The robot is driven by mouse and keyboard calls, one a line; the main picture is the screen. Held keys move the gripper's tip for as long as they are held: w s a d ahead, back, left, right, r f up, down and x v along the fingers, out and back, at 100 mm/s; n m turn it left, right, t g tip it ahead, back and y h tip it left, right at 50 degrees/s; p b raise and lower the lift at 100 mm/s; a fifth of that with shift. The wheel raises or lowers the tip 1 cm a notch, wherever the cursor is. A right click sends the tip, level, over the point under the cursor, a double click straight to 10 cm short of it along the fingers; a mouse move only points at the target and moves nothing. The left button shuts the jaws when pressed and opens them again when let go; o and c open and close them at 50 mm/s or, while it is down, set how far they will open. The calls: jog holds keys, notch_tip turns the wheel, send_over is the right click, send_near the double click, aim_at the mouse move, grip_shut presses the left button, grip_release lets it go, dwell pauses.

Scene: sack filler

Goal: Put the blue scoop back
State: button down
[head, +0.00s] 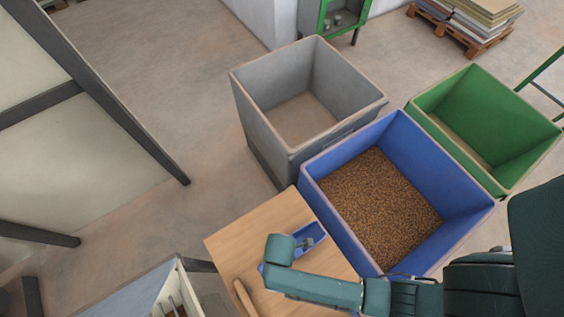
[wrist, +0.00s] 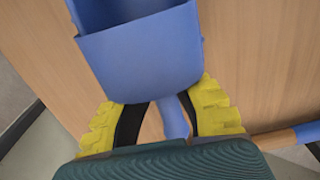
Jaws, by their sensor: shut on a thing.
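The blue scoop (head: 309,238) is over the wooden table (head: 240,238), partly hidden by my arm in the head view. In the wrist view its body (wrist: 143,52) fills the upper middle, with its handle (wrist: 174,118) running back between the yellow fingers. My gripper (wrist: 162,105) is shut on the scoop's handle. The fingers are hidden behind my arm in the head view. I cannot tell whether the scoop touches the tabletop or hangs just above it.
A blue bin (head: 455,232) full of brown pellets stands right beside the table. An empty grey bin (head: 245,100) and a green bin (head: 520,140) stand behind. A wooden handle (head: 243,297) lies at the table's near edge. Open floor (head: 160,60) is at the left.

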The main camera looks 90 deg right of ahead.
jog(key=shift+f, duration=0.1)
jog(key=c, duration=1.1)
grip_release()
notch_tip(320, 180, up, 12)
jog(key=p, duration=0.2)
jog(key=w+r+m+t+h, duration=0.25)
jog(key=w+r+t, duration=0.85)
jog(key=w+r, duration=1.45)
jog(key=a+r+m+t, duration=0.1)
jog(key=a+r+t, duration=0.1)
jog(key=r, duration=0.9)
jog(key=s+a+r+m+t+y, duration=0.1)
jog(key=r+t, duration=0.4)
jog(key=r, duration=0.5)
jog(key=a+r+m+t+y, duration=0.1)
jog(key=r+t, duration=0.3)
jog(key=r, duration=0.7)
jog(key=shift+s+a+r+m, duration=0.15)
jog(key=shift+a+r+m, duration=0.15)
jog(key=shift+a, duration=0.55)
